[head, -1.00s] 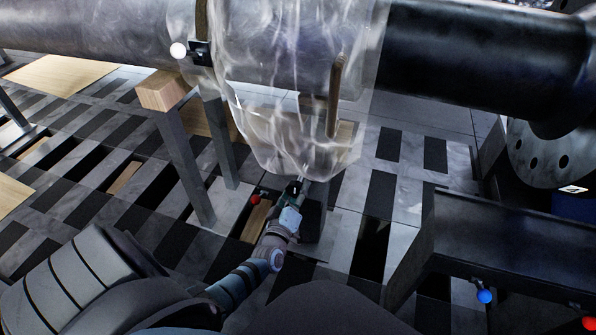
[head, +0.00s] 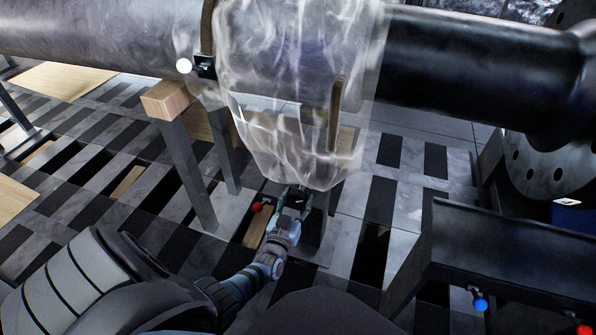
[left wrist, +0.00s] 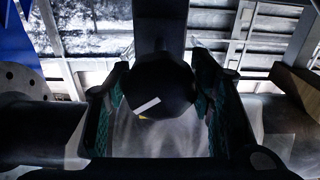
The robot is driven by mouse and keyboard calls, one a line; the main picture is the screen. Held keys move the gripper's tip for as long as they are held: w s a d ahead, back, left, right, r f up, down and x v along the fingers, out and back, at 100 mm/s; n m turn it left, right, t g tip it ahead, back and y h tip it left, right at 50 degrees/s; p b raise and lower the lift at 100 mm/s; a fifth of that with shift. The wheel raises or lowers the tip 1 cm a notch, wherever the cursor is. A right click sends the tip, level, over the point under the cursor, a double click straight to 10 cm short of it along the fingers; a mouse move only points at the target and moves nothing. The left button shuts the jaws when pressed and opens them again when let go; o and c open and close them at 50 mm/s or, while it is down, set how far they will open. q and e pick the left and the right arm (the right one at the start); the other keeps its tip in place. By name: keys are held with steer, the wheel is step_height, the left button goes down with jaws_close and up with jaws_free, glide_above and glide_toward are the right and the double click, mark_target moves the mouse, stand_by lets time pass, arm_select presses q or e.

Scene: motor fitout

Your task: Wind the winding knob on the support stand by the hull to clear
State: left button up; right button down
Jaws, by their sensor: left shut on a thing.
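My left gripper (head: 294,200) reaches up from the bottom of the head view to the grey support stand (head: 314,228) below the hull (head: 440,60). In the left wrist view a dark, rounded winding knob (left wrist: 163,85) with a white mark sits between the two green-padded fingers (left wrist: 162,100). The gripper is shut on this knob. In the head view the fingers and the sheeting above them hide most of the knob. My right gripper is in neither view.
Clear, crumpled sheeting (head: 285,130) hangs from the hull just above my left gripper. A red ball (head: 257,207) is left of the gripper. A wood-topped post (head: 190,165) stands farther left. A dark bench (head: 510,250) with a blue ball (head: 480,305) is at right.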

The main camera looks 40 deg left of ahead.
arm_select(q)
steer(key=shift+m, duration=0.4)
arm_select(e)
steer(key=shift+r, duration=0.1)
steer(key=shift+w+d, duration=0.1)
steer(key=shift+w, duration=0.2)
arm_select(q)
steer(key=o, duration=1.1)
steer(key=shift+o, duration=0.2)
steer(key=v, duration=1.2)
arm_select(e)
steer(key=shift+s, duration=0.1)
